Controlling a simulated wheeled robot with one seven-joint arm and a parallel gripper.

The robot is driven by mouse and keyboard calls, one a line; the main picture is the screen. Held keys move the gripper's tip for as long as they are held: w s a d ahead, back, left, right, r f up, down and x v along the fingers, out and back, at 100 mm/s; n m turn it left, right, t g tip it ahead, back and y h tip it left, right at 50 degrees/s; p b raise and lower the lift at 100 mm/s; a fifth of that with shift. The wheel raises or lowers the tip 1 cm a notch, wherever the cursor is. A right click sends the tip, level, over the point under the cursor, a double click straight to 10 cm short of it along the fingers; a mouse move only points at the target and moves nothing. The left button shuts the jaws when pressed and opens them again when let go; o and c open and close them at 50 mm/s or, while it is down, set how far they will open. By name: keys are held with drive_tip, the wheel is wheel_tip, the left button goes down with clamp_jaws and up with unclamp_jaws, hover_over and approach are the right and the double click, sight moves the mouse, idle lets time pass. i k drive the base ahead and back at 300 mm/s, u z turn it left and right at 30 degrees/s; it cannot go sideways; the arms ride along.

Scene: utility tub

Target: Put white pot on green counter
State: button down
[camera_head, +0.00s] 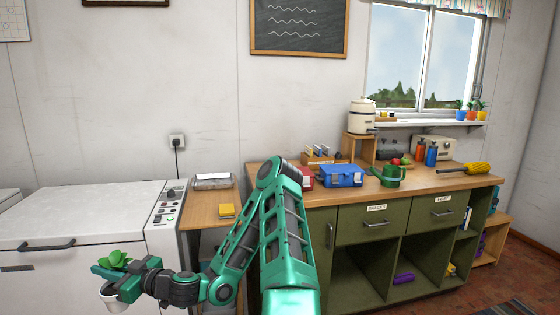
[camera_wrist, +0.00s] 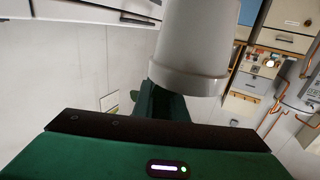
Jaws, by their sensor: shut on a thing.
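My gripper (camera_head: 122,279) is at the lower left in the head view, in front of the white appliance. It is shut on a white pot (camera_head: 113,298) with a green leafy plant (camera_head: 115,260) above it. In the wrist view the pot (camera_wrist: 192,45) hangs close to the camera, with its rim toward my gripper (camera_wrist: 160,100). The green counter (camera_head: 325,225) has a wooden top and stands at the right, well away from my gripper. Part of the counter is hidden behind my arm.
The front right of the top is bare. A lower wooden table (camera_head: 205,211) stands between appliance and counter.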

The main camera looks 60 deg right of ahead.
sight(415, 180)
drive_tip(key=z, duration=0.35)
drive_tip(key=i, duration=0.15)
drive_tip(key=z, duration=2.5)
drive_tip(key=i, duration=1)
drive_tip(key=u, duration=0.2)
drive_tip(key=k, duration=0.95)
drive_tip(key=z, duration=0.1)
drive_tip(key=i, duration=0.5)
drive_tip(key=z, duration=0.1)
